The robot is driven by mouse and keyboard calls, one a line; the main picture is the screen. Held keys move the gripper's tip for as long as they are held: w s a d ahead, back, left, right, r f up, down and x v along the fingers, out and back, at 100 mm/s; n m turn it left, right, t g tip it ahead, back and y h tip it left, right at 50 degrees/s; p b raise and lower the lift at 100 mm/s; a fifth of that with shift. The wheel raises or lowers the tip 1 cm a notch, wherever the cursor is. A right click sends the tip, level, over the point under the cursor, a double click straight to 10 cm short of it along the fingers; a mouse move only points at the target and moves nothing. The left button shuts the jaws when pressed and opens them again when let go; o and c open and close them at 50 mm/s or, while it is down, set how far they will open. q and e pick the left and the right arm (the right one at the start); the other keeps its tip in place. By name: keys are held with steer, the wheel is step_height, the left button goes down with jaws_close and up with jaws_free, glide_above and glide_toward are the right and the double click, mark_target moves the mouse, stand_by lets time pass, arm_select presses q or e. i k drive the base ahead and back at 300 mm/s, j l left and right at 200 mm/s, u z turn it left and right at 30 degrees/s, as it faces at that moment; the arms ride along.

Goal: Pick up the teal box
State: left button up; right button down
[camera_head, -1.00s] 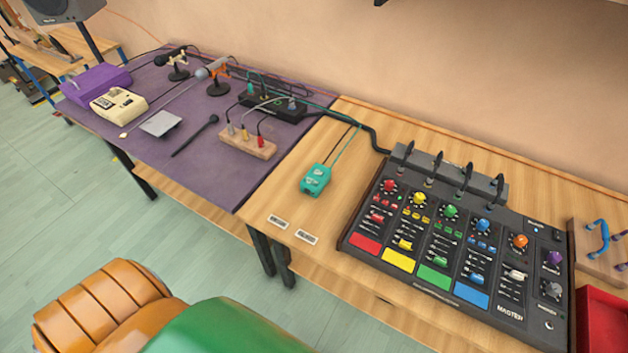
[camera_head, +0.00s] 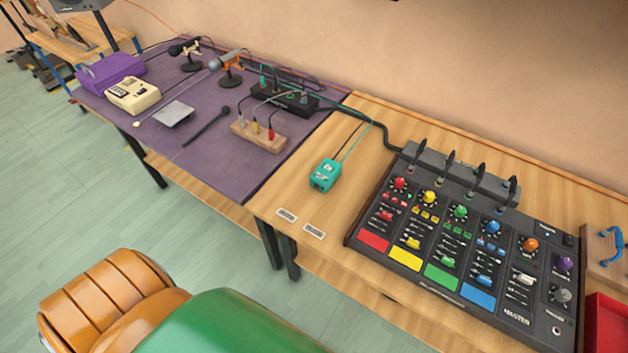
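The teal box (camera_head: 325,175) is a small box with a thin teal cable running from its back. It rests on the wooden table (camera_head: 285,200), between the purple mat and the mixer. Nothing touches it except its cable. No gripper shows in the head view, so I cannot see either one or what it holds.
A large black mixer (camera_head: 470,245) with coloured knobs stands right of the box. A wooden block with plugs (camera_head: 259,133) lies to its left on the purple mat (camera_head: 215,160). A red bin (camera_head: 606,322) is at the right edge. Bare wood surrounds the box.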

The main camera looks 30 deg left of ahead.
mark_target(327, 171)
steer(key=u, duration=0.95)
